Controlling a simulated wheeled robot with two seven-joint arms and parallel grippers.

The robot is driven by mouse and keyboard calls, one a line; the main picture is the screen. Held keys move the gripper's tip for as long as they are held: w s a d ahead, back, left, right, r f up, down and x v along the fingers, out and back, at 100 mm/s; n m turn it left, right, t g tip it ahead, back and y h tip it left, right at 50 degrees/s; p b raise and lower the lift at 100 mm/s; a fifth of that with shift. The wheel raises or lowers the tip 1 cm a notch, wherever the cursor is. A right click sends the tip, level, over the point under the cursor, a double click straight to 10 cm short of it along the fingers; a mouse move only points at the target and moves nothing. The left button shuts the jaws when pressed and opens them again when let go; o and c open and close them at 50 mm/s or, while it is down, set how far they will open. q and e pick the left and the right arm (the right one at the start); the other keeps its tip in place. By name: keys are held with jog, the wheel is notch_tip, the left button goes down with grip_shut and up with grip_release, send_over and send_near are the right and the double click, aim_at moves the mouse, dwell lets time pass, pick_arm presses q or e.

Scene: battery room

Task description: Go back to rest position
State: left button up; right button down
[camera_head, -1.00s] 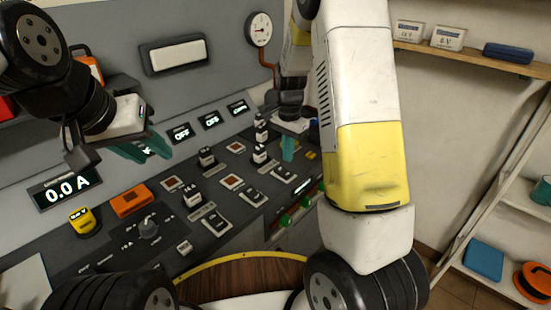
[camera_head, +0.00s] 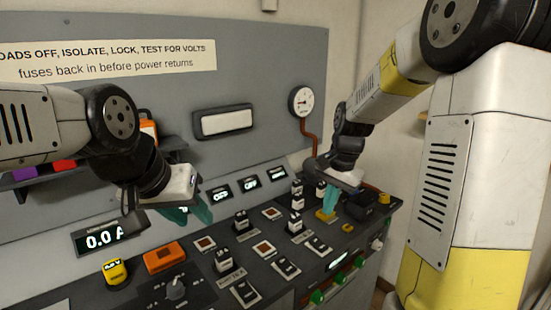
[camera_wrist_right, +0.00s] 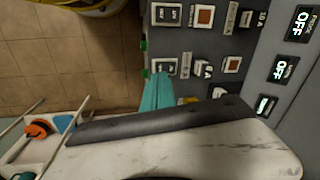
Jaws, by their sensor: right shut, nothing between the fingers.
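My left gripper (camera_head: 192,213) is in front of the grey panel at the left of the head view, above the sloped console. Its two teal fingers show apart, with nothing between them. My right gripper (camera_head: 330,203) is over the right part of the console in the head view, fingers shut and empty, pointing down. In the right wrist view its teal fingers (camera_wrist_right: 157,92) show together, beside the console edge with the floor to the left. Whether either gripper touches the console cannot be told.
A gauge (camera_head: 302,101) and pipe are on the wall behind. A shelf with a blue item (camera_wrist_right: 62,123) stands lower left in the wrist view.

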jog(key=s+r+n+t, duration=0.2)
jog(key=s+r+n, duration=0.2)
jog(key=s, duration=0.5)
jog(key=s+a+r+n+t+y, duration=0.1)
jog(key=s+r+n, duration=0.3)
jog(key=s, duration=0.6)
notch_tip(320, 180, up, 2)
jog(key=shift+a+r+t, duration=0.2)
jog(key=shift+r+t, duration=0.05)
jog(key=shift+t, duration=0.55)
jog(key=shift+w+a, duration=0.1)
